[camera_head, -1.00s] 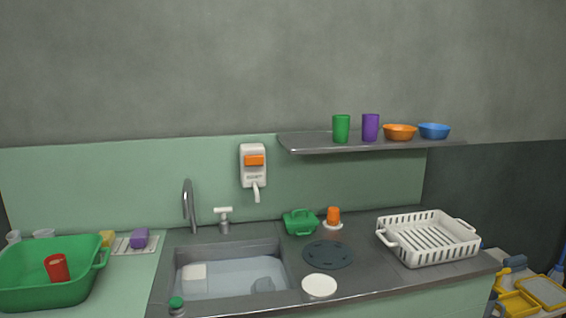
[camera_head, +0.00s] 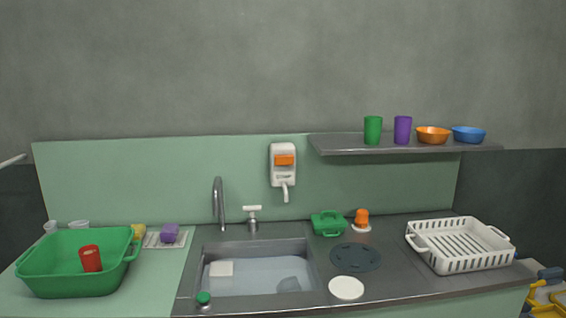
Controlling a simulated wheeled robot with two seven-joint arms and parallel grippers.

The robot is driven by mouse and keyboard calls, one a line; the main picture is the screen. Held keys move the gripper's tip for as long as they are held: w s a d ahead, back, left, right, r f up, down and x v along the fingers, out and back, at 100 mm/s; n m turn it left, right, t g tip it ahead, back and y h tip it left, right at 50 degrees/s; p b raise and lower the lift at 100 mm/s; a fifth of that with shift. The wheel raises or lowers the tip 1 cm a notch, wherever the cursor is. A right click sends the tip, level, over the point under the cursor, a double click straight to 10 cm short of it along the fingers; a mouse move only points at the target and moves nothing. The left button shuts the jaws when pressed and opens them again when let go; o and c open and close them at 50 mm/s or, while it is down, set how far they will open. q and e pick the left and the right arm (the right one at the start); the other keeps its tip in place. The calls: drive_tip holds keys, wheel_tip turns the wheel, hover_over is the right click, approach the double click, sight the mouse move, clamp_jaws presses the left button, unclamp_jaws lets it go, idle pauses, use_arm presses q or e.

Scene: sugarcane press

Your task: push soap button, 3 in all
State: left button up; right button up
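A white soap dispenser (camera_head: 283,152) hangs on the green backsplash above the back of the sink. Its orange button (camera_head: 284,160) faces me, and a white spout (camera_head: 285,192) points down below it. The dispenser is in plain view with nothing in front of it. Neither of my grippers is in the head view, so I cannot see whether they are open or shut.
Below are the sink (camera_head: 254,274) with water, a tall faucet (camera_head: 218,203) and a white tap handle (camera_head: 252,212). A shelf (camera_head: 340,145) with cups and bowls juts out right of the dispenser. A green basin (camera_head: 72,280) stands left, a white rack (camera_head: 436,258) right.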

clamp_jaws()
idle(0.8)
idle(0.5)
